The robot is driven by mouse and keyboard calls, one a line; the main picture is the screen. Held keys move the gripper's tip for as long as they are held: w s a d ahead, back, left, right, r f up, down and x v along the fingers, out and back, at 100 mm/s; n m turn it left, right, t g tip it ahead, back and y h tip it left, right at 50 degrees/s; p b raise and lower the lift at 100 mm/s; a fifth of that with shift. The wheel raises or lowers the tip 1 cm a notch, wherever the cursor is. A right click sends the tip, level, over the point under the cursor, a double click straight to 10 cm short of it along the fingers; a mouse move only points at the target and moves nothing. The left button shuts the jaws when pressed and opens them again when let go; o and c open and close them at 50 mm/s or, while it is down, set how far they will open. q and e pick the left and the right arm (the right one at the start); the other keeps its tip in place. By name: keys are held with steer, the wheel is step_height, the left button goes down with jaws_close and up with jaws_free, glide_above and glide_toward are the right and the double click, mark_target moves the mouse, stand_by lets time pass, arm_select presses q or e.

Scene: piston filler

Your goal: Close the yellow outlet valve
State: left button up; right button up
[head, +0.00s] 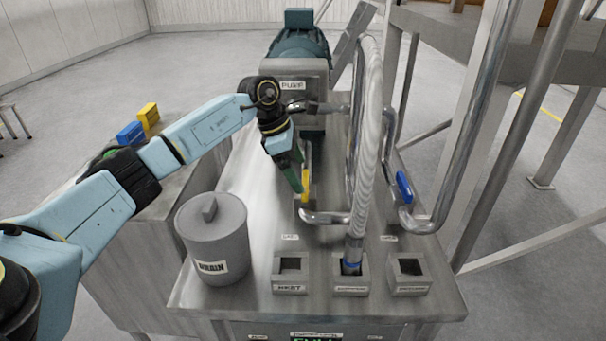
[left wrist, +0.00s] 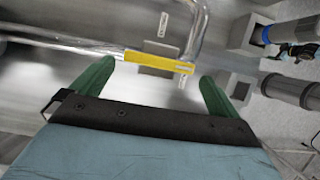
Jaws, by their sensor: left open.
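The yellow valve handle (head: 306,186) stands on a metal pipe at the middle of the steel bench, just right of my left gripper (head: 297,178). Whether a finger touches the handle cannot be told. My right gripper is not in view.
A blue valve handle (head: 404,187) is on the right pipe. A grey lidded DRAIN container (head: 212,240) stands at front left. A ribbed hose (head: 368,130) rises right of the yellow handle and ends in the middle front socket (head: 350,272). The pump (head: 300,50) is behind.

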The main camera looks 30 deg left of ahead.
mark_target(304, 181)
arm_select(q)
steer(key=shift+x, duration=1.25)
steer(key=shift+w+d+f, duration=0.15)
steer(key=shift+d+f, duration=0.05)
steer(key=shift+f, duration=0.25)
steer(key=shift+c, duration=0.9)
steer(key=c, duration=0.5)
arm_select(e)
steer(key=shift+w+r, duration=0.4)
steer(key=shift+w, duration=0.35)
